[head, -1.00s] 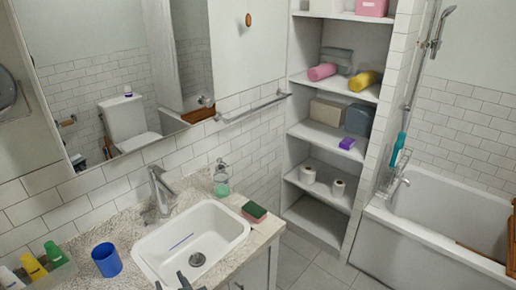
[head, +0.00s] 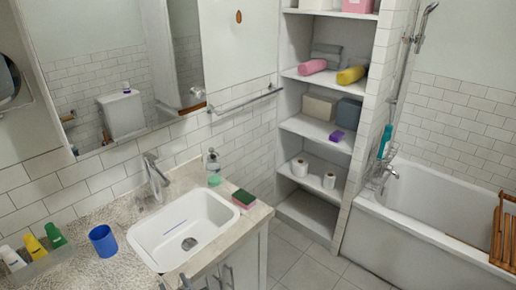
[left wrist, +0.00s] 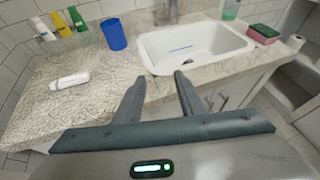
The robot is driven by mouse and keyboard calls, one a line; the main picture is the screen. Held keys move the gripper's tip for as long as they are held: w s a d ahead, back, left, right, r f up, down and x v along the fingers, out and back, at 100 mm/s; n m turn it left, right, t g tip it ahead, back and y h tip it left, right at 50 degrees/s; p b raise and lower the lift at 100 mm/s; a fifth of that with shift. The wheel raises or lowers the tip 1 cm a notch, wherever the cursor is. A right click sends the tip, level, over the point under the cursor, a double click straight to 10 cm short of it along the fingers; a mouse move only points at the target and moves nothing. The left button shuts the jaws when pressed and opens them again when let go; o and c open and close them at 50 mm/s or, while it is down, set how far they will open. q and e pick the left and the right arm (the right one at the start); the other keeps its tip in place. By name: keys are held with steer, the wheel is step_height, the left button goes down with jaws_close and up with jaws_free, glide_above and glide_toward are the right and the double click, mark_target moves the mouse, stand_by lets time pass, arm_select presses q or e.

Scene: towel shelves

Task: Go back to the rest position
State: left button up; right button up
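My left gripper (head: 172,283) shows only as dark fingertips at the bottom edge of the head view, in front of the sink cabinet. In the left wrist view, the left gripper (left wrist: 159,85) has its two dark fingers spread apart with nothing between them, near the front edge of the counter (left wrist: 35,105). My right gripper is in neither view. On the shelf (head: 296,73) lie a pink towel roll (head: 312,67), a yellow towel roll (head: 351,75) and grey folded towels (head: 326,57).
The white sink (head: 158,253) is set in the counter, with a blue cup (head: 103,241) to its left and a sponge (head: 243,198) to its right. A small white item (left wrist: 70,80) lies on the counter. The bathtub (head: 420,220) stands at right; floor (head: 298,265) between is clear.

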arm_select(q)
step_height(320, 180, down, 23)
steer(key=n+g+h+b, duration=0.2)
steer(key=n+g+b, duration=0.1)
steer(key=n, duration=0.1)
steer(key=s+a+f+n+g+h+b, duration=0.1)
steer(key=s+f+n+g, duration=0.3)
steer(key=f, duration=0.6)
steer(key=s+a+f+n+t+h, duration=0.1)
steer(key=s+f+n, duration=0.1)
steer(key=s+f, duration=0.6)
steer(key=s+f+n+g+h+b, duration=0.1)
steer(key=s+f+n, duration=0.4)
steer(key=s, duration=0.6)
steer(key=s+a+f+n+g+h+b, duration=0.1)
steer(key=s+f+n, duration=0.5)
steer(key=s+f, duration=0.4)
steer(key=s+a+f+n+g+h+b, duration=0.1)
steer(key=s+f+n+g+b, duration=0.1)
steer(key=s+f+n, duration=0.3)
steer(key=s+f, duration=0.3)
steer(key=s, duration=0.3)
steer(key=shift+s+f+n, duration=0.15)
steer(key=shift+s+n, duration=0.15)
